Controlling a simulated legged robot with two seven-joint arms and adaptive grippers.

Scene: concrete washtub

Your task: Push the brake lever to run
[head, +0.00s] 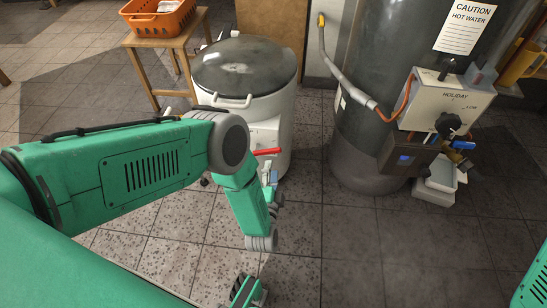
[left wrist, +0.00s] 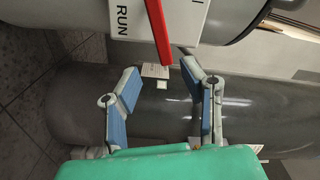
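The red brake lever (head: 267,152) sticks out from a white panel on the front of the white washtub (head: 283,115). My left gripper (head: 272,178) is just below the lever in the head view. In the left wrist view the left gripper (left wrist: 160,65) is open, with blue-padded fingers spread. The lever's free end shows between the fingertips; I cannot tell whether it touches them. My right gripper is not in view.
A tall grey water heater (head: 372,110) with a control box (head: 447,103) stands right of the tub. A wooden stool (head: 165,42) with an orange basket (head: 158,17) is behind left. The tiled floor (head: 335,245) in front is mostly clear.

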